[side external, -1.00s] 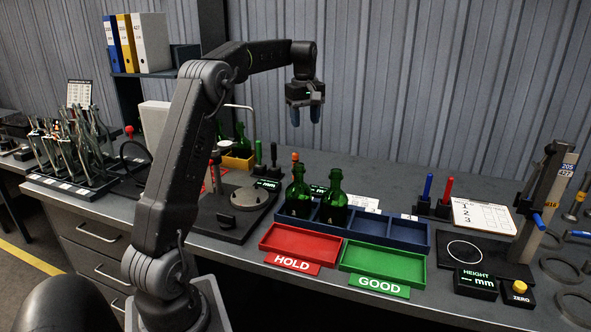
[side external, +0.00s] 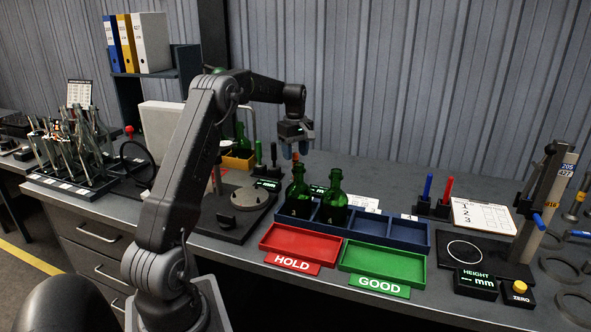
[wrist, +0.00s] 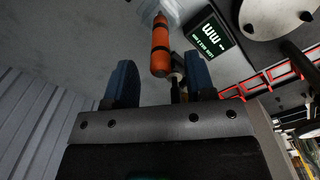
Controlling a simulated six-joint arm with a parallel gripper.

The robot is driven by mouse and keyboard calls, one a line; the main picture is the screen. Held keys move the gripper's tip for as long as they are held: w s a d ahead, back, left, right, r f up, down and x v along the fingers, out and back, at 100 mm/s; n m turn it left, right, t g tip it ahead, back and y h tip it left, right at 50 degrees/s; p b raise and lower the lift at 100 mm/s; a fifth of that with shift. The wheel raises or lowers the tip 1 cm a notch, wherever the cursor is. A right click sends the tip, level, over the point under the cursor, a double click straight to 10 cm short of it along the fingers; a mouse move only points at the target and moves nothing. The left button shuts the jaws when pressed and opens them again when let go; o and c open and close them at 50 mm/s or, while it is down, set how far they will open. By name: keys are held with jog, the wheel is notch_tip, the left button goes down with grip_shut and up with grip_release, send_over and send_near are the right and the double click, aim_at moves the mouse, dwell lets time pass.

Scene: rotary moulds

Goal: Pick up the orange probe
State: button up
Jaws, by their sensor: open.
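The orange probe (wrist: 161,46) shows in the wrist view as an upright orange handle just past my fingertips, roughly in line with the gap between them. In the side view only a small orange tip (side external: 295,158) shows above the left green bottle; the bottle hides the rest. My gripper (side external: 295,151) points down just above that tip, with its blue fingers apart. In the wrist view the open gripper (wrist: 159,75) has nothing between its fingers. A dark handle (wrist: 175,83) lies behind the probe there. I cannot tell whether the fingers touch the probe.
Two green bottles (side external: 333,205) stand in the blue divided tray (side external: 408,234), close to my gripper. Green and black handles (side external: 273,153) stand left of it. A red HOLD tray (side external: 300,243) and green GOOD tray (side external: 383,263) lie in front.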

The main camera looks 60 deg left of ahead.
notch_tip(320, 180, down, 4)
jog(key=shift+d+f, duration=0.1)
jog(key=shift+d, duration=0.05)
jog(key=shift+c, duration=0.3)
grip_shut()
